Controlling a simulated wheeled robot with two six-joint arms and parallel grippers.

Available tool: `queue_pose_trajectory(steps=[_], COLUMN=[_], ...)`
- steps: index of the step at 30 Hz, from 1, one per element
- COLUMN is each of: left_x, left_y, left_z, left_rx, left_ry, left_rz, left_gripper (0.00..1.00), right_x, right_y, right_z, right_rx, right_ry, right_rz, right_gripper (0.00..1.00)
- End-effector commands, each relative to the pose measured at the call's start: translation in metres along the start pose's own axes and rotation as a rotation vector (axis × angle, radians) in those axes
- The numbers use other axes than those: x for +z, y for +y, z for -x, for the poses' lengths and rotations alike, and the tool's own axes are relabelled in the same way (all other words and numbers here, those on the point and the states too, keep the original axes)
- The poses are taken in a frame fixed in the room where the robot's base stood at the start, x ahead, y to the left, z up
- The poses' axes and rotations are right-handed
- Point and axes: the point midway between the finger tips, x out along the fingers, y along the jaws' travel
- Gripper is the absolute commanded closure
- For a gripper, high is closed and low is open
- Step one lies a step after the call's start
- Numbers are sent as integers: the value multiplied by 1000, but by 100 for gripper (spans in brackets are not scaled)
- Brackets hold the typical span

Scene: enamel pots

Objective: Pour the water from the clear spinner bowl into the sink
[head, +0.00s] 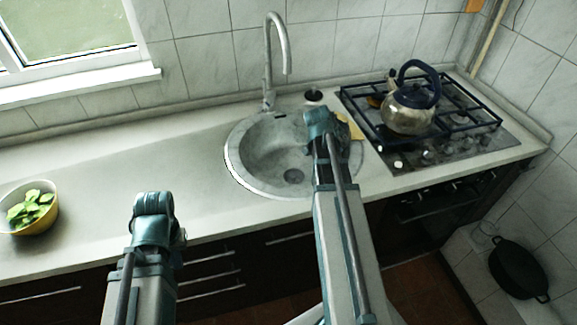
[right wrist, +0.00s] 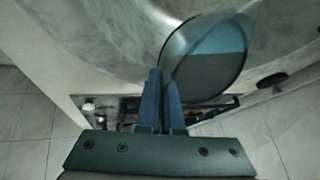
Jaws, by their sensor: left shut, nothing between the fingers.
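The round stone-grey sink (head: 240,168) is set in the counter, with a drain in its floor. In the right wrist view, a clear round bowl (right wrist: 208,62) with a thin rim shows just beyond the fingers. In the head view, my right gripper (head: 322,122) is over the sink's right edge; I cannot make out the bowl there, nor any water. My left gripper (head: 153,203) is shut and empty at the counter's front edge.
A kettle (head: 408,112) stands on the black-grated hob (head: 455,115) right of the sink. The faucet (head: 268,65) rises behind the sink. A yellow sponge (head: 355,130) lies beside it. A yellow bowl of greens (head: 42,222) is at far left. The counter between is clear.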

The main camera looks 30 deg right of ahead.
Motion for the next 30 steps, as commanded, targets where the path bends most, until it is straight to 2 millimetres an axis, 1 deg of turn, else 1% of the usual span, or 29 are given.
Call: queue_pose_trajectory(steps=[1, 21, 30], left_x=[0, -2, -2], left_y=[0, 3, 4], left_z=[-4, -34, -38], left_rx=[0, 0, 0], left_ry=[0, 0, 0], left_rz=[0, 0, 0], left_gripper=[100, 100, 100], right_x=[3, 21, 22], right_y=[1, 4, 4], right_z=[-2, -12, -10], right_rx=[-3, -13, -16], right_ry=[7, 95, 136], right_rz=[2, 16, 23], right_gripper=[100, 100, 100])
